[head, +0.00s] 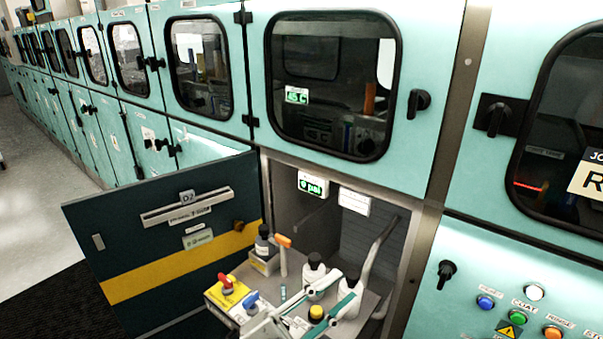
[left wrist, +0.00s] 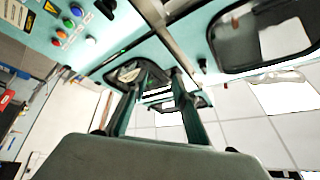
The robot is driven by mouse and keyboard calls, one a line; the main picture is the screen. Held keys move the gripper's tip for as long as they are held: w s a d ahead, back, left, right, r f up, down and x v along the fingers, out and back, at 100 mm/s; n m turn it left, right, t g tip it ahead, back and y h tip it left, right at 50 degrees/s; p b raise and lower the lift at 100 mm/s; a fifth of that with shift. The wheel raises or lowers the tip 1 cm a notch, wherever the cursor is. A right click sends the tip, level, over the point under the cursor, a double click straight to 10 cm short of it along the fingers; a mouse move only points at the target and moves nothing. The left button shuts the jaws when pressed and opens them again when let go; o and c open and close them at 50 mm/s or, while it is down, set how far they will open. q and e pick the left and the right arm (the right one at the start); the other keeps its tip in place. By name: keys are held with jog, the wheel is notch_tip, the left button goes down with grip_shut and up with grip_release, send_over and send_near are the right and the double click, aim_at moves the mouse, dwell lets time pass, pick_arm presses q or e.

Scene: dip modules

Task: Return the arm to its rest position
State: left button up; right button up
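My left gripper (head: 336,292) comes in at the bottom of the head view, in front of an open lower compartment. Its two white and teal fingers are spread apart with nothing visible gripped. In the left wrist view the dark palm and the two fingers of the gripper (left wrist: 155,88) also stand apart, with no object seen between them. In the head view the fingers overlap the bottles behind them, and whether they touch cannot be told. My right gripper is in neither view.
The compartment's dark door (head: 165,290) with a yellow stripe hangs open at left. A shelf inside holds white black-capped bottles (head: 314,272), an orange-topped tool (head: 283,242) and a yellow box with a red knob (head: 228,291). A button panel (head: 520,310) is at right.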

pick_arm(q)
jog(key=w+a+f+n+t+y, duration=0.2)
jog(key=a+f+n+t+y, duration=0.2)
jog(key=a+f+n+y, duration=1.2)
jog(key=s+a+f+g, duration=0.1)
jog(key=s+a+f, duration=0.2)
jog(key=f, duration=0.3)
jog(key=s+a+f+n+g, duration=0.1)
jog(key=s+a+f+g, duration=0.1)
jog(key=s+f, duration=0.3)
jog(key=s+a+f+g, duration=0.1)
jog(key=s+a+f, duration=0.3)
jog(key=f, duration=0.3)
jog(key=shift+a+f+n+g, duration=0.2)
jog(key=shift+a+n+g, duration=0.15)
jog(key=shift+a, duration=0.2)
